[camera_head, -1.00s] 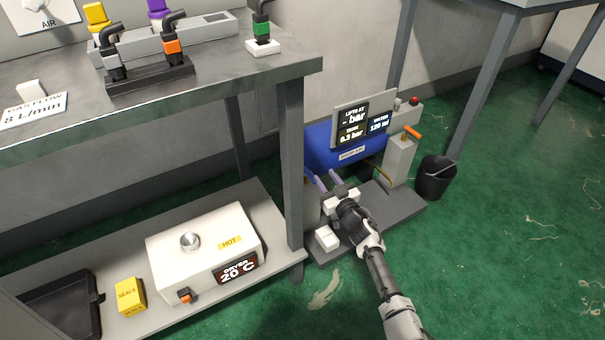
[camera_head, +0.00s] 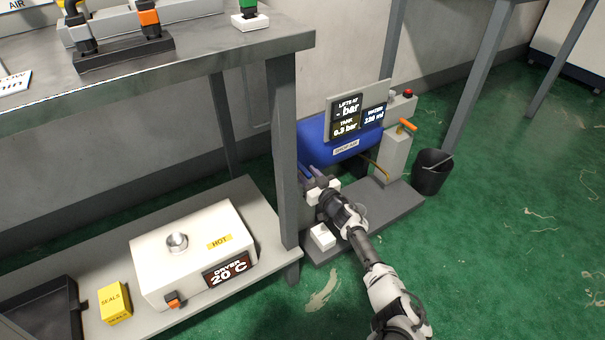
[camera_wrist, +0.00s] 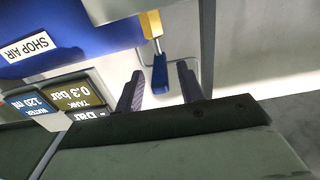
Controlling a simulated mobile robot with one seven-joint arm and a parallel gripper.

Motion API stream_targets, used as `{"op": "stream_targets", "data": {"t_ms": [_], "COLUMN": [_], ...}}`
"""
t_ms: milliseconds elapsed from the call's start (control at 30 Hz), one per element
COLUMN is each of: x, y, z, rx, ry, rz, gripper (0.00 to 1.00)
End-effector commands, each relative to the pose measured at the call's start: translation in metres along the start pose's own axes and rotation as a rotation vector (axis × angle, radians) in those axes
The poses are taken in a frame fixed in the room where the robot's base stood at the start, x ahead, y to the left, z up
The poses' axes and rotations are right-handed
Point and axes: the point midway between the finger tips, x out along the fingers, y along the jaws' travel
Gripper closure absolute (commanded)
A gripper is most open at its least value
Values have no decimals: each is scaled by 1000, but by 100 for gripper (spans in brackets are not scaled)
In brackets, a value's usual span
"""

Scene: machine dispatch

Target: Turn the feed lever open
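In the wrist view a blue lever handle (camera_wrist: 160,74) hangs from a brass stem (camera_wrist: 152,26) beside the blue tank. I see no label naming it as the feed lever. My gripper (camera_wrist: 160,80) is open, its two dark fingers on either side of the handle's end; I cannot tell whether they touch it. In the head view my gripper (camera_head: 306,171) is at the left end of the blue SHOP AIR tank (camera_head: 316,136), and the blue handle is not distinguishable there. An orange lever (camera_head: 408,125) sits on a grey post (camera_head: 396,155) to the right.
A display panel (camera_head: 358,112) reads tank 0.3 bar. A bench leg (camera_head: 286,150) stands close left of my gripper. A white block (camera_head: 322,237) lies on the grey base plate (camera_head: 385,213). A dark bin (camera_head: 430,174) stands right. Green floor is clear in front.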

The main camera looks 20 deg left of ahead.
Motion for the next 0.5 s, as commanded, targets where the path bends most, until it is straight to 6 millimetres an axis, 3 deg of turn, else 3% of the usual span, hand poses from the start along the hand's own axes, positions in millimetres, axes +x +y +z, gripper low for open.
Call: {"op": "stream_targets", "data": {"t_ms": [200, 500], "x": [26, 34], "y": [-1, 0], "z": [2, 0], "rx": [-1, 1], "ry": [0, 1], "rz": [-2, 0], "gripper": [62, 62]}}
